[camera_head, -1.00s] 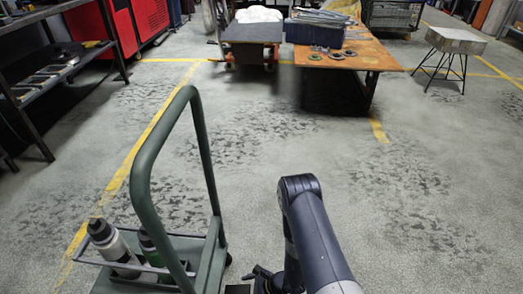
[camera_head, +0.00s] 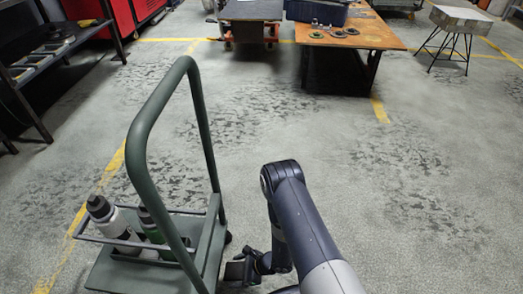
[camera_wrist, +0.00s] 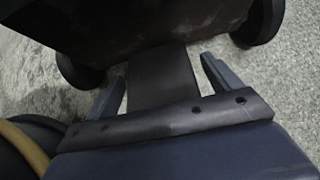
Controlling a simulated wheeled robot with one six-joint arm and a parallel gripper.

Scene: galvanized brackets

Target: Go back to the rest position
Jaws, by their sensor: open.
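My gripper (camera_wrist: 164,66) shows in the wrist view with its two fingers well apart. A dark flat piece lies between the fingers in the picture; I cannot tell whether it is part of the gripper or something beyond it. No held object is visible. In the head view my dark arm comes up from the lower right, bends at the elbow and reaches down to the black wrist end (camera_head: 244,268), just right of the green cart (camera_head: 203,254). The fingers cannot be made out there.
An orange-topped table (camera_head: 372,36) with several metal rings and a blue bin (camera_head: 316,11) stands ahead. A stool (camera_head: 460,20) is at far right, a shelf (camera_head: 62,68) at left. The middle floor is clear.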

